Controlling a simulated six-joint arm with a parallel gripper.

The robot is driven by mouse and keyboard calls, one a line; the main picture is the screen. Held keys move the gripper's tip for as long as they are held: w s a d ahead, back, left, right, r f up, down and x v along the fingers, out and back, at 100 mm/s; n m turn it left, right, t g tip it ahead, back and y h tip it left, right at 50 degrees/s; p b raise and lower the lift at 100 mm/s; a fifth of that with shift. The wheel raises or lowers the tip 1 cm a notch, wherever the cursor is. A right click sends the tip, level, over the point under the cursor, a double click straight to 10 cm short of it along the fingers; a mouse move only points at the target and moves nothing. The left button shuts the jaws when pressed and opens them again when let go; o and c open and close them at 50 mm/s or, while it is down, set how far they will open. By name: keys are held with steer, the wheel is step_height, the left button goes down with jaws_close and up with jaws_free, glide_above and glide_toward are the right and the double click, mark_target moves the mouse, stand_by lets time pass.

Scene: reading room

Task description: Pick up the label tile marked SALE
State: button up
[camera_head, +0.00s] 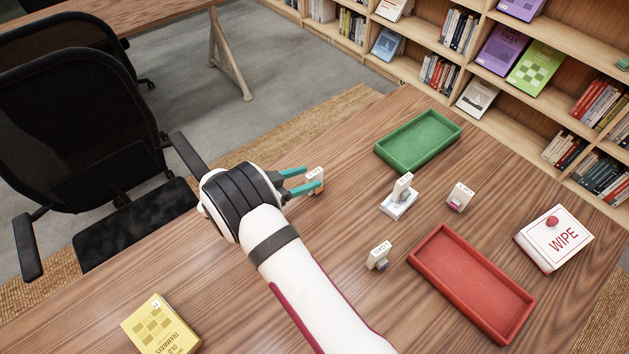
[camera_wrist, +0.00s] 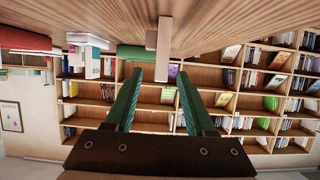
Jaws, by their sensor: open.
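A small white label tile (camera_head: 316,174) with an orange part stands upright on the table at my fingertips; its lettering is too small to read surely. My gripper (camera_head: 311,178) is open, with teal fingers low over the table. In the wrist view the tile (camera_wrist: 164,50) shows edge-on between the open fingertips (camera_wrist: 160,75); I cannot tell whether they touch it. Three similar tiles stand to the right: one (camera_head: 403,184) on a white pad (camera_head: 398,207), one with a pink part (camera_head: 461,194), and one with a grey part (camera_head: 378,254). I cannot read SALE with certainty on any.
A green tray (camera_head: 378,151) lies at the back and a red tray (camera_head: 420,266) at the right. A yellow book (camera_head: 160,328) lies at the front left. The table between my gripper and the pad is clear.

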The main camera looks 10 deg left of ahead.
mark_target(321, 170)
steer(key=x, duration=0.6)
steer(key=shift+w+d+r, duration=0.2)
steer(key=shift+w+r, duration=0.05)
steer(key=shift+r, duration=0.1)
jaws_close()
